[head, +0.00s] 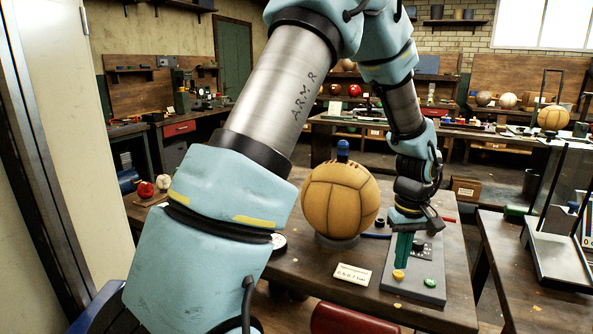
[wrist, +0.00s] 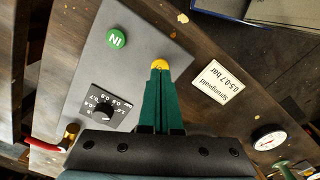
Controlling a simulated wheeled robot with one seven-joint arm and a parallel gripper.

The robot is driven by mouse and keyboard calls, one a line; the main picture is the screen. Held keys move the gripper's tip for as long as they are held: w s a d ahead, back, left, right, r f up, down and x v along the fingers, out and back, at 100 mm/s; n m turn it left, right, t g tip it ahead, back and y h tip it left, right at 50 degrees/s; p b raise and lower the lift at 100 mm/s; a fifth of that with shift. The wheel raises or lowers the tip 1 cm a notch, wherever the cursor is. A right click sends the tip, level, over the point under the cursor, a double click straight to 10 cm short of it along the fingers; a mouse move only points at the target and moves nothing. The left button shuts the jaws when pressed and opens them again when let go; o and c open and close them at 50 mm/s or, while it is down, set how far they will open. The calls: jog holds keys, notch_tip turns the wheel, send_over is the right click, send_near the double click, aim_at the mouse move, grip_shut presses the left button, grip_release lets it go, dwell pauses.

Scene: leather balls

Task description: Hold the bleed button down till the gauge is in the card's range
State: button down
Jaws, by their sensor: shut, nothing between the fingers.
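A yellow button (head: 398,274) and a green button (head: 430,282) sit on a grey control panel (head: 412,290). In the wrist view the green button (wrist: 115,39) reads "IN"; the yellow button (wrist: 160,63) is partly covered by my fingertips. My gripper (head: 401,265) is shut and empty, its green fingers pointing down at the yellow button; I cannot tell whether it is pressed. The white card (wrist: 216,82) reads 0.5-0.7 bar. The round gauge (wrist: 269,138) is too small to read surely; my arm partly hides it in the head view (head: 280,243). A tan ball (head: 340,200) stands behind the card.
The panel also carries a black dial (wrist: 102,108). A red hose (wrist: 40,146) meets a brass fitting at the panel's edge. A second table with a scale (head: 555,255) stands at right.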

jog(key=shift+f, duration=0.2)
jog(key=shift+f+b, duration=0.75)
jog(key=shift+f, duration=0.1)
jog(key=shift+r, duration=0.1)
dwell(1.2)
notch_tip(320, 180, up, 6)
jog(key=p, duration=0.4)
jog(key=shift+p, duration=0.4)
dwell(0.5)
